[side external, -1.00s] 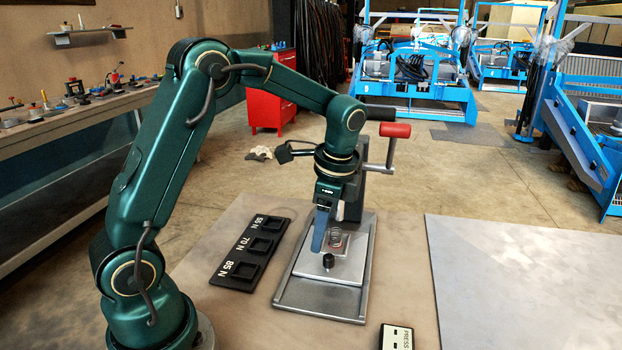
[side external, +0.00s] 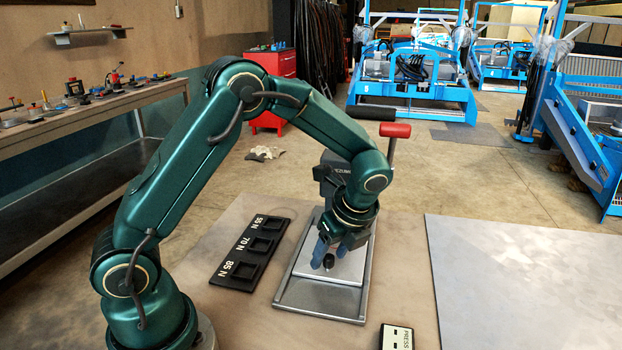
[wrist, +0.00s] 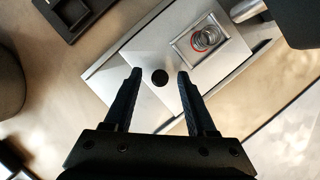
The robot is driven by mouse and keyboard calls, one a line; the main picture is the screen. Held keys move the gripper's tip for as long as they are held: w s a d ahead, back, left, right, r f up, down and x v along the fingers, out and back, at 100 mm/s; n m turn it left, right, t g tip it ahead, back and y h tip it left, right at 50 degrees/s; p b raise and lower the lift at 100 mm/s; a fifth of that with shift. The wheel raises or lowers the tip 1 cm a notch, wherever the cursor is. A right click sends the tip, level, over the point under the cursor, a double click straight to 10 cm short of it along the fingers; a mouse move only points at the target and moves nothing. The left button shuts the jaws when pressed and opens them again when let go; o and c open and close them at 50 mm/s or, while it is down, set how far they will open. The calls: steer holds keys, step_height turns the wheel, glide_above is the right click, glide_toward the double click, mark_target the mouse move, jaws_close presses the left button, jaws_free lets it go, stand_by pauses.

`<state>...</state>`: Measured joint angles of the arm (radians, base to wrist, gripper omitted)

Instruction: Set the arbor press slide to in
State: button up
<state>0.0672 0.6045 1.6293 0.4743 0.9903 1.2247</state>
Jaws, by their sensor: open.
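The arbor press has a grey base tray (side external: 318,300), with a pale slide plate (side external: 350,266) on it. A black knob (side external: 328,262) stands near the slide's front end. In the wrist view the slide (wrist: 185,65) carries a clear square holder (wrist: 200,40) with a coil spring and a red ring. The black knob (wrist: 160,77) appears between my fingertips. My gripper (wrist: 159,73) is open, with one finger on each side of the knob and a gap on both sides. In the side view my gripper (side external: 326,256) is low over the slide, and my wrist hides the holder.
A black tray (side external: 251,253) marked 55 N, 70 N and 85 N lies left of the press. The press lever has a red grip (side external: 397,131). A small PRESS box (side external: 396,337) sits at the front. A grey plate (side external: 540,280) lies to the right.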

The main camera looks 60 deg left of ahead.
jaws_close()
stand_by(1.4)
